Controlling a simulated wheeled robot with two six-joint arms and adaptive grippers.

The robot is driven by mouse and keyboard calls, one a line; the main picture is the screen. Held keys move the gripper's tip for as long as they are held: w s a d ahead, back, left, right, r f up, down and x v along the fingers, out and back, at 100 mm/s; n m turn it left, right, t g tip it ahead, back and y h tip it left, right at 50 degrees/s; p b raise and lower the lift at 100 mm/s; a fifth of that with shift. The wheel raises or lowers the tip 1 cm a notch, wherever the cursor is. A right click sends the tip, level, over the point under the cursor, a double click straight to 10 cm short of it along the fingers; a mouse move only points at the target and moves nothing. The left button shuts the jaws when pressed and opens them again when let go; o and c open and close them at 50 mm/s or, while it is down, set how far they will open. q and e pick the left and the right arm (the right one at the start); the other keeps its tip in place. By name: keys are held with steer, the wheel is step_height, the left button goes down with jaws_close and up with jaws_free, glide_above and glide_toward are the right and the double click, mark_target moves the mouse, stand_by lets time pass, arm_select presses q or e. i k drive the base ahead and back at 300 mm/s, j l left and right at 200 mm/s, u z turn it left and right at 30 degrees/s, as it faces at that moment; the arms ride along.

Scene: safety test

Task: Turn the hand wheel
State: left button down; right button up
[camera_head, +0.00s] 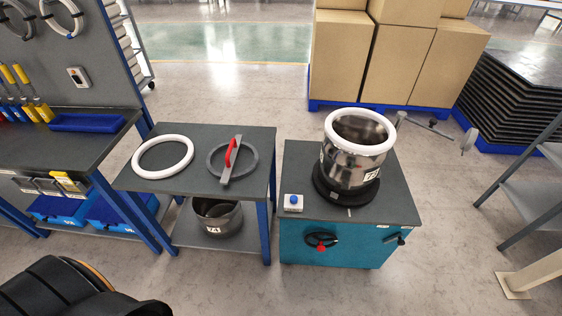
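A small black hand wheel (322,240) with a red part at its middle is mounted on the front of a teal cabinet (345,255). A short dark handle (397,239) sticks out near the cabinet's right front corner. On the cabinet's dark top stands a shiny metal drum (352,165) with a white ring (360,122) around its open rim and a black base. A white box with a blue button (293,201) sits at the top's left front edge. Neither of my grippers can be made out in this view.
A small table (205,180) to the left bears a white ring (163,156) and a grey ring with a red handle (232,160); a metal pot (217,216) is below. Cardboard boxes (395,60) stand behind. Shelving (535,190) is at right. Floor before the cabinet is clear.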

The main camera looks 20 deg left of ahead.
mark_target(321, 248)
steer(key=l+u, duration=0.3)
steer(key=l, duration=0.2)
steer(key=l+u, duration=0.3)
steer(key=l, duration=0.2)
steer(key=l+u, duration=0.3)
steer(key=l, duration=0.2)
steer(key=k+l+u, duration=0.1)
steer(key=l+u, duration=0.25)
steer(key=k+l+u, duration=0.15)
steer(key=l+u, duration=0.15)
steer(key=l, duration=0.25)
steer(key=k+l, duration=0.15)
steer(key=l, duration=0.25)
steer(key=k+l, duration=0.15)
steer(key=l, duration=0.2)
steer(key=k+l, duration=0.15)
steer(key=l, duration=0.25)
